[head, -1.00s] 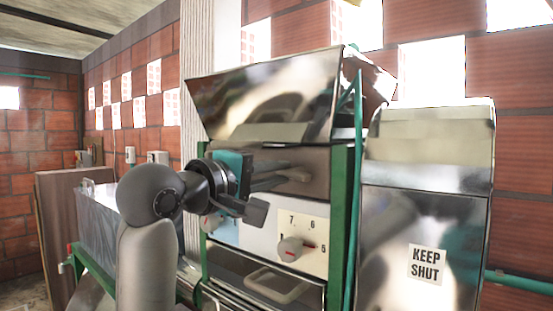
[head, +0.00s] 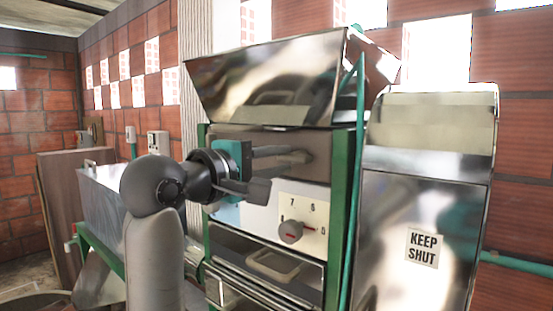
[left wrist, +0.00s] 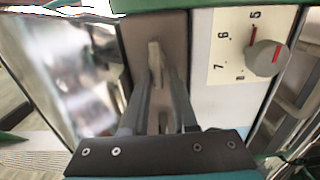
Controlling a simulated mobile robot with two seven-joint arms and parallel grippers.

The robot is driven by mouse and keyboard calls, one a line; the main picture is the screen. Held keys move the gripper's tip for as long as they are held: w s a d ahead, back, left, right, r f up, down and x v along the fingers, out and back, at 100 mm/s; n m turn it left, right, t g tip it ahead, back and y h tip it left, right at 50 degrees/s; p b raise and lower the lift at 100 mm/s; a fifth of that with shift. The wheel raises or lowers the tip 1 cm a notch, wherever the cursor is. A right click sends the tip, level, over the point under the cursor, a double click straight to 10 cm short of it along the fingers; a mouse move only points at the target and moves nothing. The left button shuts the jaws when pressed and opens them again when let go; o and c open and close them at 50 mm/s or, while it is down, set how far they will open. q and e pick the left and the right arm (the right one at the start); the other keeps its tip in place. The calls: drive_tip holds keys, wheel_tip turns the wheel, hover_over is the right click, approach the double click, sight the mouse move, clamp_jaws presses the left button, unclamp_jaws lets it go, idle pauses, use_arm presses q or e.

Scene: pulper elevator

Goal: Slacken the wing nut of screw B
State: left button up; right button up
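My left gripper (head: 287,174) is in front of the dark reflective strip (head: 322,172) of the machine, above the numbered dial plate. Its two fingers are apart, one higher than the other. In the left wrist view the gripper (left wrist: 160,80) points at the same strip. A small pale upright piece (left wrist: 155,58) shows just past and between the fingertips. I cannot tell whether it is a wing nut, or whether the fingers touch it. No screw letter is readable. My right gripper is not in view.
The dial (head: 290,232) has a red mark and numbers around it; it also shows in the left wrist view (left wrist: 266,58). A steel hopper (head: 265,85) overhangs the strip. A green post (head: 338,220) and a "KEEP SHUT" cover (head: 400,225) stand to the right.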

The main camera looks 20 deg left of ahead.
use_arm(q)
drive_tip(key=o, duration=0.3)
drive_tip(key=shift+d+r, duration=0.1)
drive_tip(key=shift+d, duration=0.05)
drive_tip(key=b+v, duration=0.5)
drive_tip(key=v, duration=1)
drive_tip(key=shift+b, duration=0.35)
drive_tip(key=shift+s, duration=0.1)
